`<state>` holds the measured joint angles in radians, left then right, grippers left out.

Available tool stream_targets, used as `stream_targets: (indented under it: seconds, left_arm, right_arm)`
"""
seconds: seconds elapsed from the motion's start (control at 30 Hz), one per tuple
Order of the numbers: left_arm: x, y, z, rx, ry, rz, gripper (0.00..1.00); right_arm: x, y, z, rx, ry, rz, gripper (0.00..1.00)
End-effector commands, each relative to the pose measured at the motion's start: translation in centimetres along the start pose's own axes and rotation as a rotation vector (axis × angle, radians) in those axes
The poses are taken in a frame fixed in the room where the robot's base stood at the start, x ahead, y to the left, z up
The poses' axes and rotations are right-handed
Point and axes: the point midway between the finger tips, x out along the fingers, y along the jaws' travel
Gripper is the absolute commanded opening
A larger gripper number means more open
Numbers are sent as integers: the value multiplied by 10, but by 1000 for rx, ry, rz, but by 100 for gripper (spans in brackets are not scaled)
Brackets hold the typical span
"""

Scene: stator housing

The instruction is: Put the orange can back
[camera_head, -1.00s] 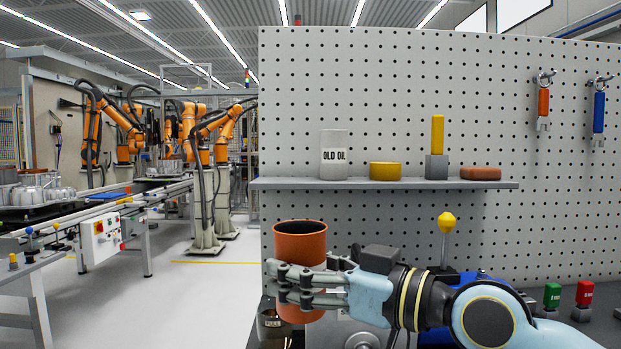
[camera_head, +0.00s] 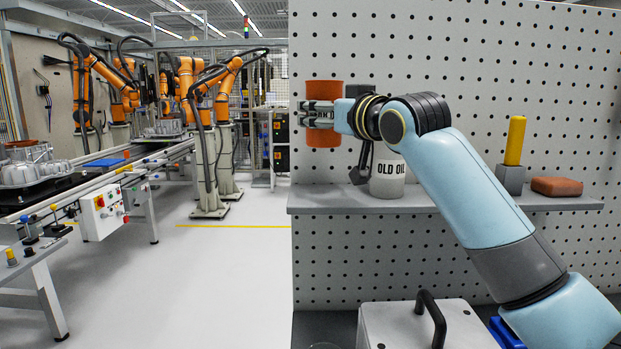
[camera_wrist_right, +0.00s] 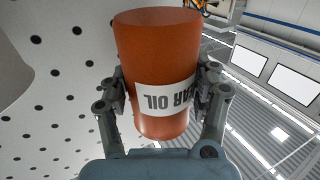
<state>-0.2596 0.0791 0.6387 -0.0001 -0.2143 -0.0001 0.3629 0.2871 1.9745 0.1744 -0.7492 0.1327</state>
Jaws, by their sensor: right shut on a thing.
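The orange can (camera_head: 323,91) is up in front of the pegboard, above the left end of the shelf (camera_head: 330,199). My right gripper (camera_head: 318,114) is shut around its middle and holds it about upright, clear of the shelf. In the right wrist view the can (camera_wrist_right: 158,50) sits between both fingers of the right gripper (camera_wrist_right: 163,95), and part of a white label reading "EAR OIL" shows. My left gripper is not in view.
The white "OLD OIL" can (camera_head: 388,178) stands on the shelf, right of the orange can and partly behind my arm. A yellow stick in a grey block (camera_head: 511,180) and a reddish brick (camera_head: 557,187) stand further right. A grey box with a black handle (camera_head: 425,325) is below.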

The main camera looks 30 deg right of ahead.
Motion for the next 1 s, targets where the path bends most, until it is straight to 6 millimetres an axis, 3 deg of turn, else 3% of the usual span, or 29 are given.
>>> stream_targets:
  seconds: [0.07,0.2,0.37,0.47,0.7,0.83,1.0]
  left_arm:
    - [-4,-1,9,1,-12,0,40]
    - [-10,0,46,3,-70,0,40]
    - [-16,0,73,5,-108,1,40]
    - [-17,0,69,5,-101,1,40]
    - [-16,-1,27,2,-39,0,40]
    - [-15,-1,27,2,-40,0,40]
    - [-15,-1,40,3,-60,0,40]
  right_arm:
    - [0,0,12,1,-6,1,17]
    - [0,0,41,0,-6,2,17]
    - [0,0,59,-1,-2,1,17]
    - [-1,-1,73,0,-4,1,17]
    - [-1,-1,96,-1,1,0,17]
    - [-1,-1,96,-1,1,0,17]
    - [-1,-1,99,-1,1,0,17]
